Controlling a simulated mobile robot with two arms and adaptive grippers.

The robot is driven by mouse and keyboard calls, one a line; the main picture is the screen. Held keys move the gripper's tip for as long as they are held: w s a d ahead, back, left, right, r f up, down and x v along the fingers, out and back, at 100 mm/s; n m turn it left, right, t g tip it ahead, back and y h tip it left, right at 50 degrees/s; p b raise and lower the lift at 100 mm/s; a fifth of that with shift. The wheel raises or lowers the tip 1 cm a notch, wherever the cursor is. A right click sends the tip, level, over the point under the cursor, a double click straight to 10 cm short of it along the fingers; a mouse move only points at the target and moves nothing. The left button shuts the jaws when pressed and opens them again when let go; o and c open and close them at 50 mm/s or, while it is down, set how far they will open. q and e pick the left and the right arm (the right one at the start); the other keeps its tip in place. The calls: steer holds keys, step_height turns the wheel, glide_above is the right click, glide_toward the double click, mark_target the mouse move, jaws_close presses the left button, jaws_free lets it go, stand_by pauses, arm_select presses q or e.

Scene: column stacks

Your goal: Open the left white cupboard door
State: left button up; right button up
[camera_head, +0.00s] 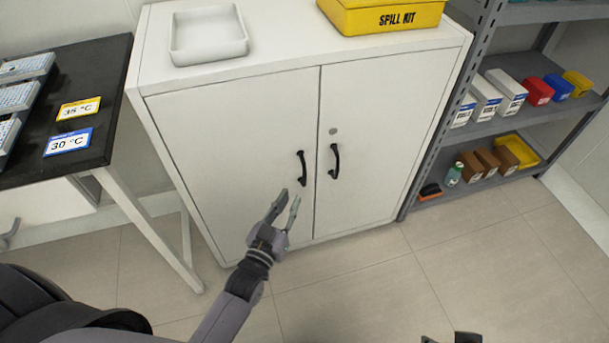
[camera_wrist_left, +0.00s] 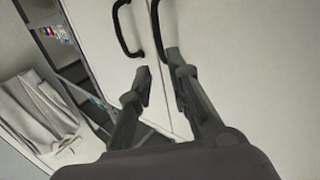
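The white cupboard has a left door (camera_head: 230,150) and a right door (camera_head: 375,130), both shut flush. The left door's black handle (camera_head: 302,168) stands upright near the middle seam, and the right door's black handle (camera_head: 335,161) is beside it. My left gripper (camera_head: 291,197) is open and empty, just below the left handle in the head view. In the left wrist view both handles show beyond the open fingers (camera_wrist_left: 158,78); the left door's handle (camera_wrist_left: 157,28) runs down toward one fingertip, and I cannot tell whether they touch. Dark parts, possibly my right gripper (camera_head: 455,338), barely show at the bottom edge.
A white tray (camera_head: 208,52) and a yellow spill kit box (camera_head: 381,18) stand on the cupboard top (camera_head: 280,50). A black-topped table (camera_head: 85,135) is to the left, a grey shelf rack (camera_head: 490,125) with boxes to the right. The tiled floor (camera_head: 370,300) in front is clear.

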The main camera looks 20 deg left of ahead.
mark_target(304, 175)
arm_select(q)
steer(key=w, duration=0.2)
steer(key=w+b, duration=0.1)
steer(key=w, duration=0.4)
steer(key=shift+w+d, duration=0.2)
steer(key=shift+d, duration=0.1)
steer(key=shift+w+d+b, duration=0.1)
steer(key=shift+w+b, duration=0.3)
steer(key=shift+w, duration=1.05)
arm_select(e)
steer(key=w, duration=0.1)
steer(key=w+t, duration=0.1)
steer(key=w+a+f, duration=0.1)
steer(key=shift+f, duration=0.1)
arm_select(q)
steer(key=shift+c, duration=0.6)
jaws_close()
